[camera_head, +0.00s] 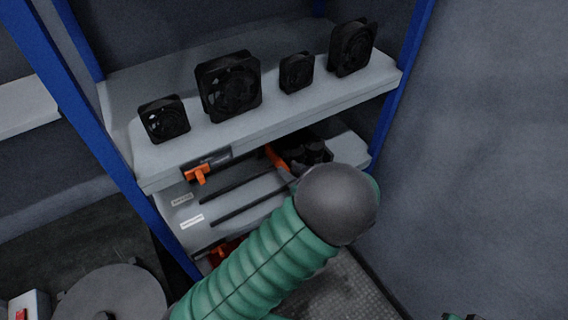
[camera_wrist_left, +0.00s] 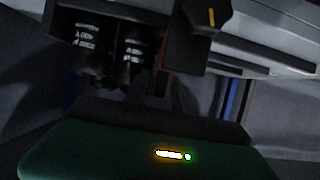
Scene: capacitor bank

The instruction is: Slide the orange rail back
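An orange bar (camera_head: 275,157), which looks like the orange rail, shows under the upper shelf beside black cylinders (camera_head: 312,152). In the left wrist view a dim orange-brown upright strip (camera_wrist_left: 161,83) stands near the middle, next to the dark cylinders (camera_wrist_left: 133,50). My left arm reaches in from the bottom. Its dark rounded wrist hides most of my left gripper (camera_head: 288,178), which is close to the bar. I cannot tell whether it touches the bar or how wide its fingers stand.
Several black fans (camera_head: 229,87) stand on the upper shelf (camera_head: 165,152). An orange handle (camera_head: 197,174) is at the shelf's left, another orange part (camera_head: 219,250) lower down. Blue posts (camera_head: 78,105) flank the rack. A black knob (camera_wrist_left: 210,16) hangs close to my wrist camera.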

